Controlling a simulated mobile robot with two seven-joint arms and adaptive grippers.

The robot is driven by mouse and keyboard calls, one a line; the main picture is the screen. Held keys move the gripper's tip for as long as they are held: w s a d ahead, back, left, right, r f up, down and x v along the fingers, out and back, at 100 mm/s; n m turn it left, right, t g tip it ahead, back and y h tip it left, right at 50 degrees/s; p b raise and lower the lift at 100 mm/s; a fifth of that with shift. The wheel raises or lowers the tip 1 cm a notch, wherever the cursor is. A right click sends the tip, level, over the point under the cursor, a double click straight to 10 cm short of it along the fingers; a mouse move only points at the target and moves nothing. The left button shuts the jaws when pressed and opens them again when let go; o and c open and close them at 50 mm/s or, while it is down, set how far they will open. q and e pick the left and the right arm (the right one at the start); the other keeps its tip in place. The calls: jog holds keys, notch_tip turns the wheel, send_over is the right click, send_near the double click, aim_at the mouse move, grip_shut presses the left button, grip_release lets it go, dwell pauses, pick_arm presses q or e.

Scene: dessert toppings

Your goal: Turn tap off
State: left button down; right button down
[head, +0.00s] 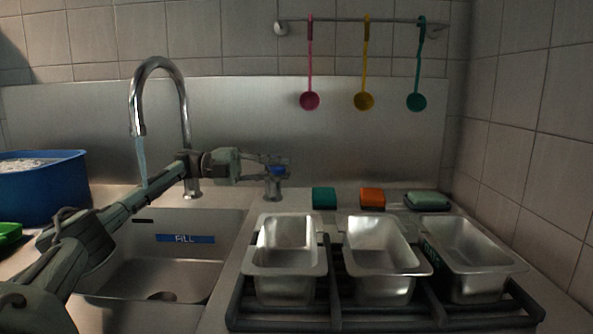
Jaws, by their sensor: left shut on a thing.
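The chrome tap spout (158,66) arches over the sink at the left. A thin stream of water (141,160) runs from its mouth. The tap handle post (273,188) with a blue mark stands to the right of the spout's base. My left arm crosses the sink from the lower left, and my left gripper (277,170) is shut on the tap handle (282,159) at the top of the post. The fingers partly hide the handle. My right gripper does not show.
The steel sink (221,250) has a blue FILL label (185,239). Metal pans (285,271) stand on a dark rack at right, with sponges (324,198) behind. A blue tub (58,190) is at far left. Ladles (363,100) hang from a wall rail.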

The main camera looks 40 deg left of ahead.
aim_at(269, 167)
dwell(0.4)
pick_arm(q)
jog(key=c, duration=1.4)
grip_release()
jog(key=shift+c, duration=0.2)
jog(key=v, duration=0.6)
jog(key=shift+v, duration=0.85)
jog(key=shift+c, duration=0.3)
